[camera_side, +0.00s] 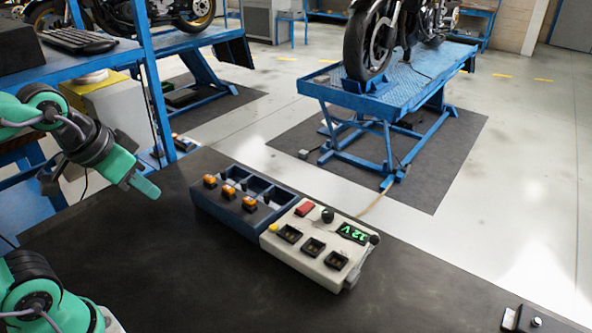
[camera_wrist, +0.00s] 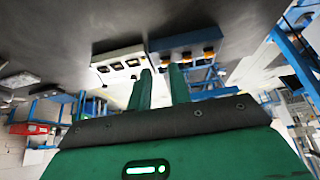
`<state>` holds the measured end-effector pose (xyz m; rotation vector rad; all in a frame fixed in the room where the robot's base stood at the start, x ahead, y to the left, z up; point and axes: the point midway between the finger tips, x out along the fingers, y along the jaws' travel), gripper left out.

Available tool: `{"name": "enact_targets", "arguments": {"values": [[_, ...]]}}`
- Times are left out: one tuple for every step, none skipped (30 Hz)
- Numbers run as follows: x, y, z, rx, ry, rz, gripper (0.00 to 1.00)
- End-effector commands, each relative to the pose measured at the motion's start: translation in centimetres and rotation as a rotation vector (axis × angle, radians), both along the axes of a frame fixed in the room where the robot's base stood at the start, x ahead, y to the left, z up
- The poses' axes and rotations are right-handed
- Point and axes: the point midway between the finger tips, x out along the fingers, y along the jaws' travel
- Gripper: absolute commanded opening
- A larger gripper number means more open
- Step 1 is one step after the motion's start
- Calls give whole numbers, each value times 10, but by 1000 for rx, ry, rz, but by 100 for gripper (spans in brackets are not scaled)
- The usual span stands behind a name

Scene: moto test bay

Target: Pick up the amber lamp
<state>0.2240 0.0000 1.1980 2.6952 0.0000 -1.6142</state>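Three amber lamps, left (camera_side: 210,180), middle (camera_side: 229,191) and right (camera_side: 249,203), sit in a row in the front compartments of a dark blue tray (camera_side: 233,223) on the black table. The wrist view shows amber lamps (camera_wrist: 208,51) too, in the blue tray (camera_wrist: 187,38) at upper right. My gripper (camera_side: 144,185) is above the table to the left of the tray, apart from the lamps. In the wrist view its two green fingers (camera_wrist: 160,72) stand apart with nothing seen between them.
A white test box (camera_side: 315,272) touches the tray's right end, with three dark sockets, a red button, a black knob and a display reading 12 V. The black table (camera_side: 190,275) is clear in front. A blue motorcycle lift (camera_side: 400,85) stands beyond on the floor.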

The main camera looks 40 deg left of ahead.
Motion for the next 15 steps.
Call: {"name": "enact_targets", "arguments": {"values": [[0,0,0,0,0,0,29],[0,0,0,0,0,0,35],[0,0,0,0,0,0,43],[0,0,0,0,0,0,49],[0,0,0,0,0,0,55],[0,0,0,0,0,0,58],[0,0,0,0,0,0,58],[0,0,0,0,0,0,58],[0,0,0,0,0,0,58],[0,0,0,0,0,0,58],[0,0,0,0,0,0,58],[0,0,0,0,0,0,58],[0,0,0,0,0,0,58],[0,0,0,0,0,0,58],[1,0,0,0,1,0,58]]}}
